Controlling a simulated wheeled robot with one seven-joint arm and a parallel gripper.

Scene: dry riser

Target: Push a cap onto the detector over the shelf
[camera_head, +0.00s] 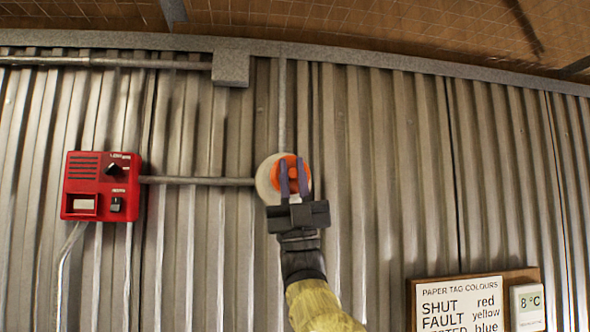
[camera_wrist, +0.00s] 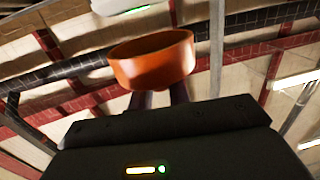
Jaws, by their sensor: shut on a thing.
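My gripper (camera_head: 293,180) points upward with dark purple fingers shut on an orange cap (camera_head: 301,169). In the wrist view the cap (camera_wrist: 153,62) is a shallow round cup on top of the fingers (camera_wrist: 160,98). In the head view a pale round detector (camera_head: 264,186) shows behind the cap's left side, where pipes meet. The cap and fingers hide much of it. A pale body with a green light (camera_wrist: 124,7) at the wrist view's top edge, apart from the cap, may be the detector. The shelf is not seen.
A red control box (camera_head: 101,186) is on the corrugated wall at left. A grey conduit (camera_head: 197,181) runs from it to the detector. A grey junction box (camera_head: 231,69) is above. A paper-tag sign (camera_head: 460,303) and a small 8 °C display (camera_head: 528,307) are at lower right.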

